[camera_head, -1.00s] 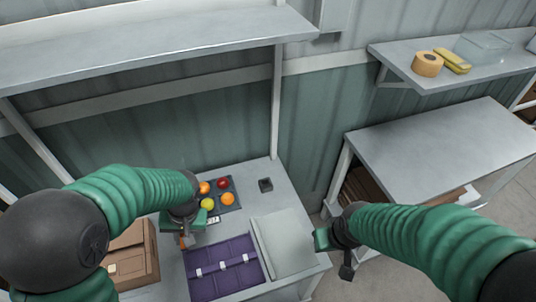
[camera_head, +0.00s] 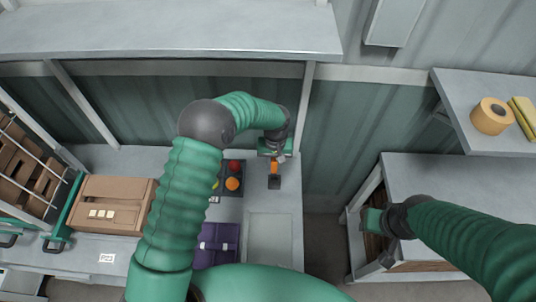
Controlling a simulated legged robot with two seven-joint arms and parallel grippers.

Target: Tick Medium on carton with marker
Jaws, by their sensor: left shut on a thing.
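My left gripper (camera_head: 275,150) is shut on an orange marker (camera_head: 274,168) at the back right of the bench. The marker points down, and its lower end is at the small dark holder block (camera_head: 274,183); I cannot tell whether it sits inside it. The brown carton (camera_head: 112,192) lies at the left of the bench, with several small pale squares (camera_head: 101,214) on its front part. Any marks on them are too small to tell. My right gripper (camera_head: 375,228) is by the right-hand table, away from the carton; its opening is unclear.
A dark tray with red and orange tomatoes (camera_head: 232,184) lies left of the holder. A purple case (camera_head: 228,236) and a grey panel (camera_head: 270,240) lie in front. A shelf (camera_head: 180,35) hangs above. Tape (camera_head: 491,116) is on the right shelf.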

